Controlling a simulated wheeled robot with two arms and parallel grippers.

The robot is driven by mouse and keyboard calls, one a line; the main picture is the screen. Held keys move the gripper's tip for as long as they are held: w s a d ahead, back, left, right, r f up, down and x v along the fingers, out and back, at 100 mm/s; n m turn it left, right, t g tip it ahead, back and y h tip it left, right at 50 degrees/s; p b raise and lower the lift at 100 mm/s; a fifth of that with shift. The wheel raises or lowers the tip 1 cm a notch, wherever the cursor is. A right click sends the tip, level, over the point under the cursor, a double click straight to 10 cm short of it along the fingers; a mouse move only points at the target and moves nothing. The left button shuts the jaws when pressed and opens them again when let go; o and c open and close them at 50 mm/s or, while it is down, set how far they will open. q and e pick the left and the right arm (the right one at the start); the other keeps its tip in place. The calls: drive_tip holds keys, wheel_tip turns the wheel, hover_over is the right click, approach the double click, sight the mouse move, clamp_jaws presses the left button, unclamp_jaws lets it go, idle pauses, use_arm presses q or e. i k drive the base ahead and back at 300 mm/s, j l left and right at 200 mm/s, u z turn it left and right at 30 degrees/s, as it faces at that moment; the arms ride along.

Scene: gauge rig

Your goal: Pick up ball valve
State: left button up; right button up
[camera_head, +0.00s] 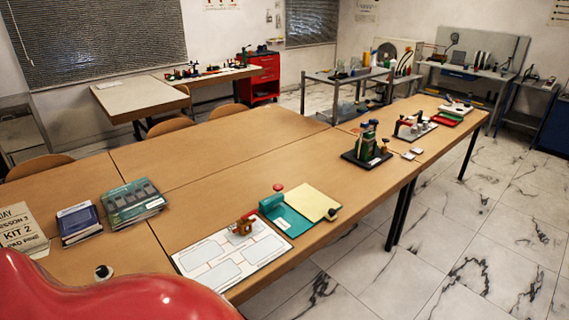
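A small brass-coloured fitting (243,227) with a bit of red on top, which looks like the ball valve, sits at the far edge of a white mat (222,273) printed with outlined boxes. The mat lies near the front edge of the long wooden table (180,207). Neither of my grippers is in view, so I cannot see whether they are open or shut.
Beside the mat lie a teal board (290,222) and a yellow sheet (313,202). A green device on a dark base (367,158) stands farther right. Books (132,203) and a KIT 2 sign (22,230) are at left. The table's middle is clear.

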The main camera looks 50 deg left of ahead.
sight(244, 228)
drive_tip(key=i+u, duration=0.25)
drive_tip(key=i, duration=0.3)
drive_tip(key=i+l+u, duration=0.25)
drive_tip(key=i, duration=0.25)
drive_tip(key=i+j+u, duration=0.15)
drive_tip(key=u, duration=0.35)
drive_tip(key=i+u, duration=0.35)
drive_tip(key=u, duration=0.15)
drive_tip(key=i+l+u, duration=0.1)
drive_tip(key=i+u, duration=0.2)
drive_tip(key=u, duration=0.15)
drive_tip(key=i+l+u, duration=0.15)
drive_tip(key=u, duration=0.35)
drive_tip(key=i, duration=0.1)
